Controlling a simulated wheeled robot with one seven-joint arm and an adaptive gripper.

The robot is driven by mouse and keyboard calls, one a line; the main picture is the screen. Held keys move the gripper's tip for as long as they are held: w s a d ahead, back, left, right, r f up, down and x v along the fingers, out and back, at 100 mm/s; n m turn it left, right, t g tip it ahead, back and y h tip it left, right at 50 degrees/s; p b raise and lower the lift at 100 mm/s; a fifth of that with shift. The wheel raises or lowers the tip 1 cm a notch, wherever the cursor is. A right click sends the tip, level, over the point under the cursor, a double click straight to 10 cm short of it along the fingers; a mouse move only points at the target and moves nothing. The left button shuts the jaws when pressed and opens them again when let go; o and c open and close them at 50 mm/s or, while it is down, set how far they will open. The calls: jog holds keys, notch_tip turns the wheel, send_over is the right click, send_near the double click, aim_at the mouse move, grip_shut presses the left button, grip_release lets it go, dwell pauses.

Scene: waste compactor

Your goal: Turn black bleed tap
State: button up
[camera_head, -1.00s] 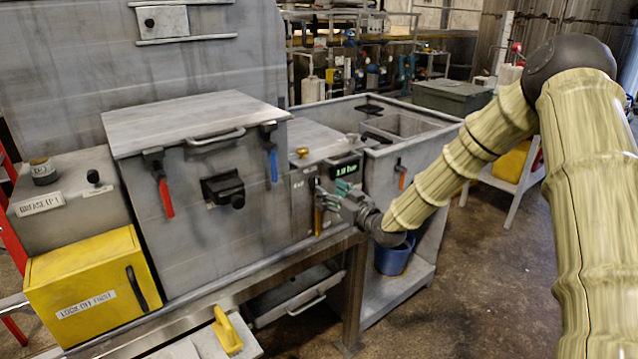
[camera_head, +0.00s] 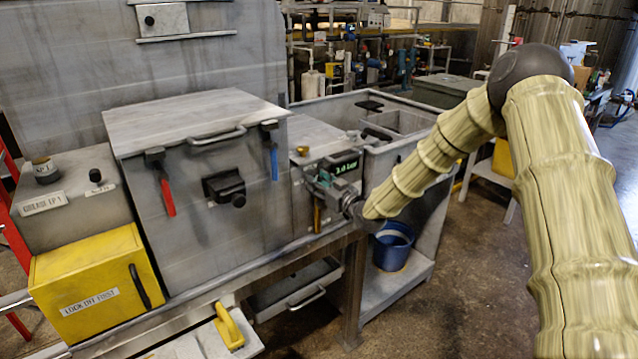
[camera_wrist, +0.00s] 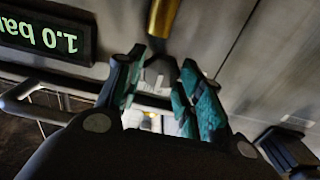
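My gripper (camera_head: 325,186) is at the front of the small grey panel (camera_head: 304,190), just below its pressure display (camera_head: 345,167). In the wrist view the display (camera_wrist: 45,32) appears upside down and reads 1.0 bar. My gripper (camera_wrist: 161,66) has its two teal-padded fingers apart there. A small grey fitting (camera_wrist: 158,76) shows between them, at the end of a brass-yellow lever (camera_wrist: 163,18). The lever also hangs below my gripper in the head view (camera_head: 317,216). I cannot clearly make out a black bleed tap; my fingers cover part of the panel.
A red lever (camera_head: 167,192) and a blue lever (camera_head: 273,158) hang on the large grey box to the left. A yellow lock-off box (camera_head: 92,285) stands at the lower left. A blue bucket (camera_head: 393,248) stands under the bench. Open floor lies at the right.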

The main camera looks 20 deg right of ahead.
jog(key=c, duration=0.3)
jog(key=shift+f+b, duration=0.1)
jog(key=shift+b, duration=0.2)
jog(key=n+b, duration=1.6)
jog(key=b, duration=0.1)
jog(key=shift+a+f, duration=0.15)
jog(key=shift+n, duration=0.4)
jog(key=o, duration=1)
